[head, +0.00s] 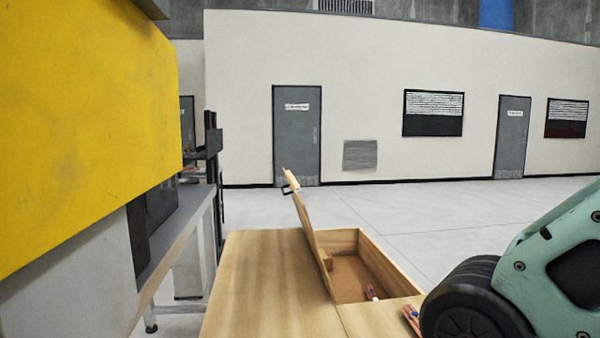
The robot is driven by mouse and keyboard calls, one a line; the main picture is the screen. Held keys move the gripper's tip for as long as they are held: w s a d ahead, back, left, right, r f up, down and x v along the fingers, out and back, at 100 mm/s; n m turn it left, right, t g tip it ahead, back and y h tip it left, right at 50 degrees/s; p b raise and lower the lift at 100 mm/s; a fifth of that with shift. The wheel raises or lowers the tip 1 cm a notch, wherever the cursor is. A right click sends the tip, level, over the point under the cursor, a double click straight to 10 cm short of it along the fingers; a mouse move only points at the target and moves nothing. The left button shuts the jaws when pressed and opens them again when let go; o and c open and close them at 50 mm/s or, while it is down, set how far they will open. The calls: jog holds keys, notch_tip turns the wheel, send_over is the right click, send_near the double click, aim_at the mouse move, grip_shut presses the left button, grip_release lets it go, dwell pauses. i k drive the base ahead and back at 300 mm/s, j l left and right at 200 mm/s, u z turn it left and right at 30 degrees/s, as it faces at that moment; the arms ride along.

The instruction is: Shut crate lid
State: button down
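The wooden crate (395,270) stands open at lower centre right. Its lid (308,226) is up at the crate's left side, seen nearly edge-on and leaning left past upright. A dark metal fitting (290,189) is near the lid's top end. Inside, the brown floor shows, with a small reddish, dark-tipped piece (372,293) near the front and a small wooden block at the left. My gripper is not in view; a teal arm part with a black round joint at lower right hides the crate's near right surroundings.
A light wooden surface (260,285) spreads left of the crate. Small coloured pieces (411,318) lie near the crate's front, beside the arm part. A big yellow-and-grey machine (85,130) fills the left. Open grey floor lies behind, up to a white wall with doors.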

aim_at(295, 189)
jog(key=i+l+z, duration=0.1)
jog(key=l+z, duration=0.35)
jog(key=i+l+z, duration=0.25)
jog(key=l+z, duration=0.2)
jog(key=l, duration=0.15)
jog(key=i+l+z, duration=0.25)
jog(key=l+z, duration=0.2)
jog(key=i+l+z, duration=0.3)
jog(key=z, duration=0.15)
jog(key=i+l+z, duration=0.25)
jog(key=i+z, duration=0.2)
jog(key=i+l+u, duration=0.1)
jog(key=i, duration=0.2)
jog(key=i+l, duration=0.1)
jog(key=i, duration=0.2)
jog(key=i+j+u, duration=0.1)
jog(key=u, duration=0.35)
jog(key=i+u, duration=0.4)
jog(key=i+l+u, duration=0.1)
jog(key=u, duration=0.35)
jog(key=i+j+u, duration=0.15)
jog(key=i+u, duration=0.75)
jog(key=i+l+u, duration=0.1)
jog(key=i, duration=1.3)
jog(key=i+u, duration=0.35)
jog(key=i+l+u, duration=0.15)
jog(key=u, duration=0.2)
jog(key=i+l+u, duration=0.3)
jog(key=i+j, duration=0.05)
